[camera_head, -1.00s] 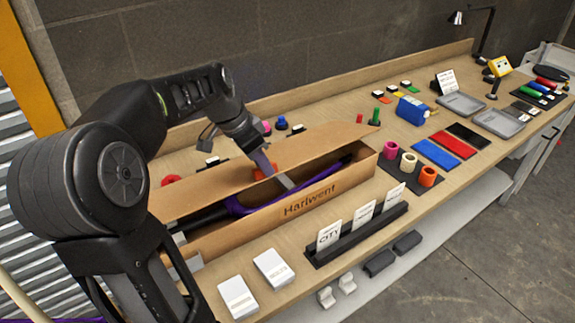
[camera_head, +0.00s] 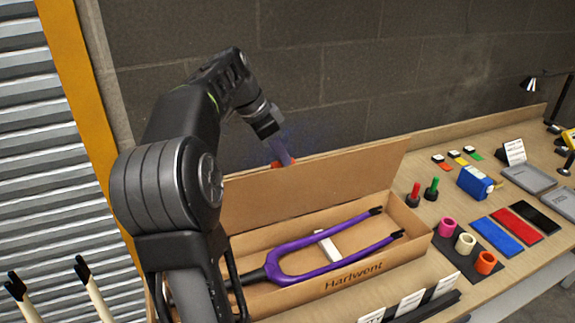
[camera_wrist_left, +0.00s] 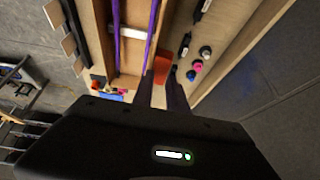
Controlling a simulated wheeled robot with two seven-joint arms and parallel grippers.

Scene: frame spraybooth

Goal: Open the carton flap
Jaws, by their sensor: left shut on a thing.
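A long brown carton (camera_head: 345,283) marked "Harlwent" lies on the workbench. Its flap (camera_head: 320,185) stands raised along the back side, roughly upright, so the inside shows. A purple fork (camera_head: 335,240) lies in the carton across a white strap or block. My left gripper (camera_head: 283,156) is at the flap's top edge, shut on the orange tab (camera_head: 283,164) there. In the left wrist view the orange tab (camera_wrist_left: 162,69) sits between the fingertips, with the carton and purple fork beyond. My right gripper is not in view.
Pink, cream and orange rings (camera_head: 466,243) stand on a dark mat right of the carton. Red and green pegs (camera_head: 431,189), a blue box (camera_head: 475,182) and coloured plates (camera_head: 517,225) lie further right. Card holders (camera_head: 410,305) stand in front. A block wall (camera_head: 340,65) rises behind the bench.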

